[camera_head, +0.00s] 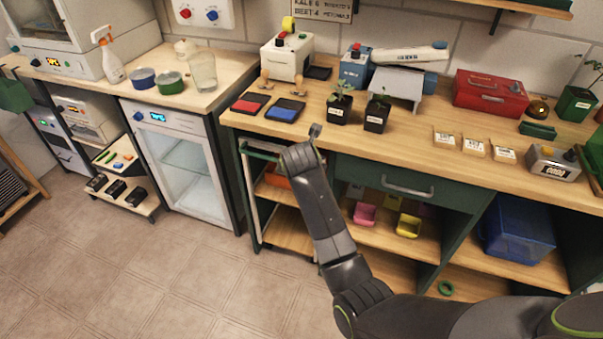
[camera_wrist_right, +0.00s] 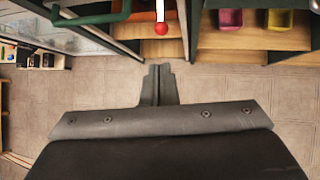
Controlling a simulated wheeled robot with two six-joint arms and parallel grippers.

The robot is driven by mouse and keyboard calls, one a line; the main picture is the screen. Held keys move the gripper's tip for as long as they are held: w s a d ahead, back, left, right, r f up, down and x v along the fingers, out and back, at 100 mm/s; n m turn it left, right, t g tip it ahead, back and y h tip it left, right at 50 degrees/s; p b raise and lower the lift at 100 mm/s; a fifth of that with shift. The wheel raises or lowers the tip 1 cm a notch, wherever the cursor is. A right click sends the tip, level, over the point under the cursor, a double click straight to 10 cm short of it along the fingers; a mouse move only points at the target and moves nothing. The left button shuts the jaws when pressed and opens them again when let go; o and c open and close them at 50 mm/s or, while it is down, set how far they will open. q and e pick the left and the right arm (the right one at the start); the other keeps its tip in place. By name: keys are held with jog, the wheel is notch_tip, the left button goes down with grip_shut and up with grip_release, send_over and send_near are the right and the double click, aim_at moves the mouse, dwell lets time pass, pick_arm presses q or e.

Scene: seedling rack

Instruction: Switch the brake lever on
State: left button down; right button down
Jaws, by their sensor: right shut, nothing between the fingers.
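A lever with a red ball knob (camera_wrist_right: 162,28) on a thin white stem shows at the top of the right wrist view, and it looks like the brake lever. It stands just ahead of my right gripper (camera_wrist_right: 158,72), which is shut and empty. A gap shows between the fingertips and the knob in the picture. In the head view my right gripper (camera_head: 315,130) is at the bench's front edge, left of the drawer. The lever does not show clearly there, and my arm may hide it. My left gripper is out of view.
A trolley with a green handle (camera_wrist_right: 95,14) stands beside the lever; its handle (camera_head: 262,152) also shows in the head view. Potted seedlings (camera_head: 339,108) stand on the bench (camera_head: 412,145) near my gripper. A glass-door fridge (camera_head: 180,160) is at left. The floor (camera_head: 130,265) is clear.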

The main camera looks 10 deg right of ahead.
jog(key=shift+s+f+v, duration=0.1)
jog(key=shift+v, duration=0.65)
jog(key=shift+s+f+v, duration=0.1)
jog(key=shift+s+v, duration=0.05)
jog(key=shift+v, duration=0.65)
jog(key=shift+a, duration=0.15)
jog(key=s+d+f+m+g, duration=0.1)
jog(key=s+f+m, duration=0.1)
jog(key=f, duration=0.4)
jog(key=s+d+f+m, duration=0.1)
jog(key=s+f+m, duration=0.15)
jog(key=f, duration=0.45)
jog(key=s+d+f+m+g, duration=0.1)
jog(key=d+f+m, duration=0.15)
jog(key=f, duration=0.35)
jog(key=s+d+f+m+g+y, duration=0.1)
jog(key=s+d+f+m+g, duration=0.15)
jog(key=s+f+m, duration=0.9)
jog(key=s+d+f+m, duration=0.3)
jog(key=s+f, duration=0.3)
jog(key=s, duration=0.6)
jog(key=s+d+f+m+g, duration=0.1)
jog(key=s+d+f+m, duration=0.2)
jog(key=s+f, duration=0.4)
jog(key=s+d+f+m, duration=0.2)
jog(key=s+f+m, duration=0.3)
jog(key=s, duration=1.3)
jog(key=shift+s+d+f+m+g, duration=0.15)
jog(key=shift+d+f+m+g, duration=0.25)
jog(key=shift+f, duration=0.35)
